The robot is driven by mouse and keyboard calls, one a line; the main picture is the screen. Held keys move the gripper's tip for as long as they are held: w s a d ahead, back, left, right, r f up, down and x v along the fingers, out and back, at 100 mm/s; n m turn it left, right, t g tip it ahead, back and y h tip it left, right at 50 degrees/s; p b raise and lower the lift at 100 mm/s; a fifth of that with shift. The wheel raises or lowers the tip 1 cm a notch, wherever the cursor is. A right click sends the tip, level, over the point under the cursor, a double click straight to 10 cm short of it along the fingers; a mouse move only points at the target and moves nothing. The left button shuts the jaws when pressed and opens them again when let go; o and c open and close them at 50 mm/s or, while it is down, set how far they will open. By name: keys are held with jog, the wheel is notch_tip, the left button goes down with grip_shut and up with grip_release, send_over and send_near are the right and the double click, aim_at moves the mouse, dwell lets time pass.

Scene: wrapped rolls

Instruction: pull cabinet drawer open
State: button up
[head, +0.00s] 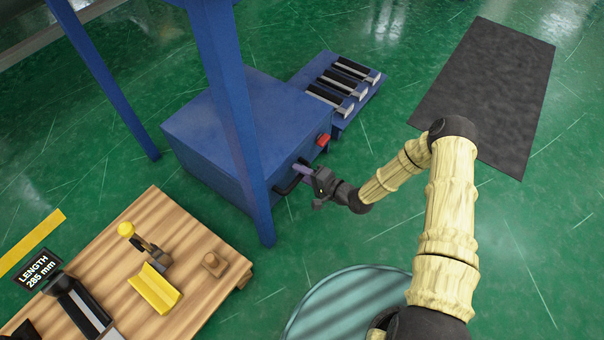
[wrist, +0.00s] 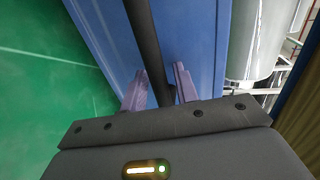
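The blue cabinet (head: 240,125) stands on the floor behind a blue frame leg, and its drawer front faces right. A dark bar handle (head: 286,187) sits on that front; it also runs down the wrist view (wrist: 145,45) against the blue face. My gripper (head: 302,171) is at the handle, reached from the right. In the wrist view the bar passes between the two purple fingers (wrist: 160,85). Narrow gaps seem to show beside the bar, so the fingers look open around it. The drawer looks closed in the head view, partly hidden by the leg.
A red block (head: 323,140) shows on the cabinet's front edge. A wooden table (head: 195,235) with a yellow-handled tool is at lower left. A dark mat (head: 490,90) lies at right.

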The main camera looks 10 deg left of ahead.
grip_shut()
jog(key=shift+d, duration=0.1)
